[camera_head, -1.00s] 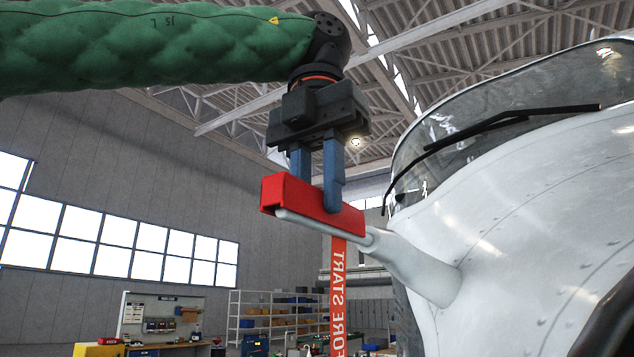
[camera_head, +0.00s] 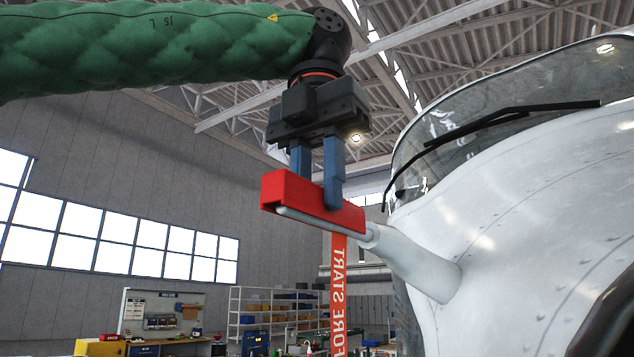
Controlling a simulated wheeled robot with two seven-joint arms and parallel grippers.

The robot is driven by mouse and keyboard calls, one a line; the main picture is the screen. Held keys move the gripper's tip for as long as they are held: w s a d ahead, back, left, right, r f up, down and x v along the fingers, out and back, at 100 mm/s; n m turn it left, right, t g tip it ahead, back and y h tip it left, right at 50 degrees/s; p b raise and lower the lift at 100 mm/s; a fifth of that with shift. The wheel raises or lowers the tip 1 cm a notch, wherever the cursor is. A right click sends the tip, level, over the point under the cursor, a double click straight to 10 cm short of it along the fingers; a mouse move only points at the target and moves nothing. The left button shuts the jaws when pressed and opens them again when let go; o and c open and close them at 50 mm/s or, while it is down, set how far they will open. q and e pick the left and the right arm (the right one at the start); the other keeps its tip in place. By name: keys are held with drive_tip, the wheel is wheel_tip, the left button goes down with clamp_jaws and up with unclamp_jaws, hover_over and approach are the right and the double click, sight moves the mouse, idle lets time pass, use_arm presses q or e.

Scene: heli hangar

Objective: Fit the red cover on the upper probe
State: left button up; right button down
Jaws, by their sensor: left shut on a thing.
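The red cover (camera_head: 287,188) is a box-like sleeve with a red streamer (camera_head: 338,290) that hangs down and shows white letters. My left gripper (camera_head: 318,190), with blue fingers, is shut on the cover from above. The upper probe (camera_head: 410,262) is a pale tube sticking out from the helicopter nose toward the left. Its thin front part runs along the cover's lower edge, and its tip shows near the cover's left end. The cover lies along the thin tube; I cannot tell whether it fully surrounds it. My right gripper is not in view.
The white helicopter nose (camera_head: 530,230) with windshield and black wipers (camera_head: 500,122) fills the right side. A workbench (camera_head: 165,340) and shelving (camera_head: 265,310) stand far back. The air left of the cover is free.

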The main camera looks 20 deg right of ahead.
use_arm(q)
drive_tip(key=shift+f, duration=0.45)
drive_tip(key=shift+f+b, duration=0.1)
drive_tip(key=shift+b, duration=0.2)
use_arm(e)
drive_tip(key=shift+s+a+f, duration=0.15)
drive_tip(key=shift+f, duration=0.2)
